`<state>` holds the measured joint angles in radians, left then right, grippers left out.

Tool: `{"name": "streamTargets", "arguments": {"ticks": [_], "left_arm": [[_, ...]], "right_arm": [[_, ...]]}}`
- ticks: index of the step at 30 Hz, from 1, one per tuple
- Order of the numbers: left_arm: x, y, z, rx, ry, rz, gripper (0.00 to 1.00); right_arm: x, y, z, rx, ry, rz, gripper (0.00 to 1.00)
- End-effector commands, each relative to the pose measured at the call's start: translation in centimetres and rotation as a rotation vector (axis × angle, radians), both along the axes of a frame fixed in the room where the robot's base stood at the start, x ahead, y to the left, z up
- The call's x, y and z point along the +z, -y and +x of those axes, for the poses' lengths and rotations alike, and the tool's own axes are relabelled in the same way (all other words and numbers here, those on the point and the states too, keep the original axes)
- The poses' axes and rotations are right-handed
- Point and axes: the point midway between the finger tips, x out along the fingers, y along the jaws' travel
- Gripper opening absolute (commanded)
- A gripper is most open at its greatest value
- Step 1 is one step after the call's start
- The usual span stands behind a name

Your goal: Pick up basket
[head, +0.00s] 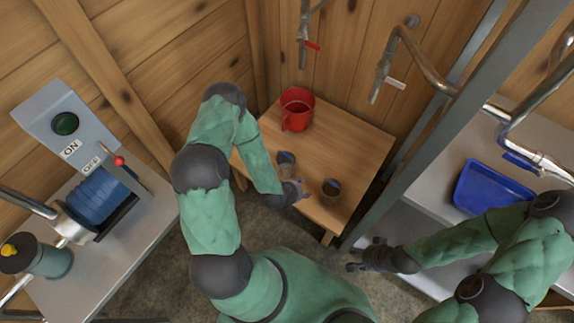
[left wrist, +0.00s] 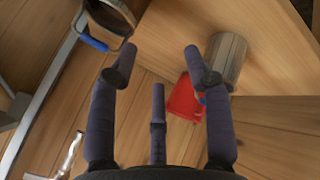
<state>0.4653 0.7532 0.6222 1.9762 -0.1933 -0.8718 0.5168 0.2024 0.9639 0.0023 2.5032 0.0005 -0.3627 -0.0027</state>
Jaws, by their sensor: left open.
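No thing is plainly a basket. The candidates are two small grey cylindrical containers with blue handles on the wooden table. One container (head: 286,163) stands just behind my left gripper, and the other (head: 331,191) stands to its right. My left gripper (head: 298,192) is open and empty at the table's front edge. In the left wrist view, its spread fingers (left wrist: 160,62) point between the two containers, one at top left (left wrist: 112,22) and one at right (left wrist: 226,62). My right gripper (head: 358,255) is apart from the table, fingers spread, empty.
A red pitcher (head: 297,108) stands at the back of the wooden table (head: 350,135). A blue tray (head: 490,188) lies on the metal surface at right. A metal post (head: 440,130) separates the two. A switch box (head: 66,123) and blue spool are at left.

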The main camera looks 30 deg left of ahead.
Motion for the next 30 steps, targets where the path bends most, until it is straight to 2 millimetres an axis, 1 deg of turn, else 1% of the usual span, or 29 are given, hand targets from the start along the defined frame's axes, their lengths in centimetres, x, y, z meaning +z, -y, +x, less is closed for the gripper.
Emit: {"name": "streamTargets", "arguments": {"ticks": [1, 4, 6, 9, 12, 16, 19, 27, 30], "left_arm": [[-0.8, -1.7, 0.8, 0.093, 0.058, -0.018, 0.50], [-1.0, -4.8, 2.1, 0.263, 0.188, -0.068, 0.50], [-1.0, -6.7, 2.5, 0.367, 0.277, -0.105, 0.50], [-0.6, -8.9, 2.6, 0.484, 0.391, -0.159, 0.50], [-0.1, -10.5, 2.4, 0.565, 0.483, -0.205, 0.50], [0.4, -11.5, 2.0, 0.621, 0.552, -0.242, 0.50], [0.4, -11.9, 2.4, 0.635, 0.576, -0.254, 0.50], [-1.0, -12.7, 5.9, 0.635, 0.580, -0.256, 0.50], [-1.3, -12.9, 6.7, 0.637, 0.577, -0.256, 0.50]], "right_arm": [[-0.6, 0.0, -0.1, 0.000, -0.001, 0.000, 0.40], [-1.1, 0.0, -0.1, -0.001, -0.001, 0.000, 0.40], [-1.5, 0.0, -0.1, -0.001, -0.001, 0.000, 0.40], [-1.9, 0.0, -0.1, -0.001, -0.001, 0.000, 0.40], [-2.1, 0.0, -0.1, -0.001, -0.001, 0.000, 0.40], [-2.3, 0.0, 0.0, 0.000, -0.001, 0.000, 0.40], [-2.6, 0.0, 0.0, 0.000, 0.000, 0.000, 0.40], [-4.0, 0.0, 0.0, 0.000, 0.000, 0.000, 0.40], [-4.3, 0.0, 0.0, 0.000, 0.000, 0.000, 0.40]]}}
